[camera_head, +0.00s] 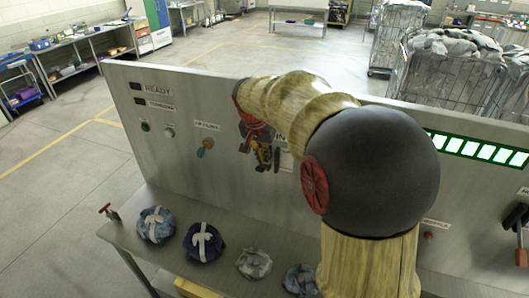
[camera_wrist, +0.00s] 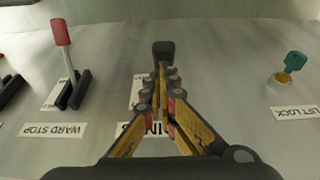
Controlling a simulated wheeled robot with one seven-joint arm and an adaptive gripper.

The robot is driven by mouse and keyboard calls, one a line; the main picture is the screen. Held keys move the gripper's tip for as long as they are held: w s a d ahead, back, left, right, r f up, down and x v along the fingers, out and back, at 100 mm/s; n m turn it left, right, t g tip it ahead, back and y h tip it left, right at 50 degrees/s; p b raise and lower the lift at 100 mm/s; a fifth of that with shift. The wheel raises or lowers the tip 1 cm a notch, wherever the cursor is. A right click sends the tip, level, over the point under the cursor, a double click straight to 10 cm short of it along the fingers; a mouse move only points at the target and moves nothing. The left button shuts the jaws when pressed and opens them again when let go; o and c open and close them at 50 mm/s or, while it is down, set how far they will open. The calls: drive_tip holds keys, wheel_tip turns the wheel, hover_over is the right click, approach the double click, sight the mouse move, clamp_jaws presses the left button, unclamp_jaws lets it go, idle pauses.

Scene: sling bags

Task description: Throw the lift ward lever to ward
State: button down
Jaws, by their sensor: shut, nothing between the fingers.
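A lever with a red grip (camera_wrist: 61,32) stands in a black bracket at the left of the wrist view, by a label (camera_wrist: 52,130) that reads WARD STOP. I cannot read a label that names the lift ward lever. My gripper (camera_wrist: 163,60) is shut and empty, in front of the panel between this lever and a teal key (camera_wrist: 292,63). It hides most of a label behind it. In the head view my gripper (camera_head: 265,158) is at the panel, right of the key (camera_head: 205,148). My arm hides the panel to its right, and the red-gripped lever is not seen there.
The grey panel (camera_head: 180,95) carries lamps, a white knob (camera_head: 169,132) and a lit green display (camera_head: 480,148). Another red-handled control (camera_head: 521,257) is at the far right. Several cloth bundles (camera_head: 204,242) lie on the ledge below.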

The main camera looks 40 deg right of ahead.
sight(261, 172)
drive_tip(key=shift+f+b, duration=0.1)
drive_tip(key=shift+b, duration=0.25)
drive_tip(key=shift+s+a+f+h+b, duration=0.2)
drive_tip(key=shift+a+h+b, duration=0.1)
drive_tip(key=shift+b, duration=0.6)
drive_tip(key=shift+f+b, duration=0.2)
drive_tip(key=shift+b, duration=0.3)
drive_tip(key=b, duration=0.2)
drive_tip(key=f+b, duration=0.1)
drive_tip(key=shift+s+a+f+t+h+b, duration=0.15)
drive_tip(key=shift+s+a+t+h+b, duration=0.05)
drive_tip(key=shift+a+t+h+b, duration=0.2)
drive_tip(key=f+b, duration=0.1)
drive_tip(key=b, duration=0.2)
drive_tip(key=f+h+b, duration=0.1)
drive_tip(key=b, duration=0.2)
drive_tip(key=a+t+b, duration=0.1)
drive_tip(key=b, duration=0.2)
drive_tip(key=shift+s+a+f+h+b, duration=0.1)
drive_tip(key=shift+s+f+h+b, duration=0.25)
drive_tip(key=shift+f+h, duration=0.05)
wheel_tip(261, 172, down, 8)
drive_tip(key=t+h+b, duration=0.2)
drive_tip(key=h+b, duration=0.1)
drive_tip(key=b, duration=1.8)
drive_tip(key=shift+s+a+r, duration=0.25)
drive_tip(key=shift+s+a, duration=0.05)
drive_tip(key=shift+a, duration=0.15)
drive_tip(key=shift+f, duration=0.2)
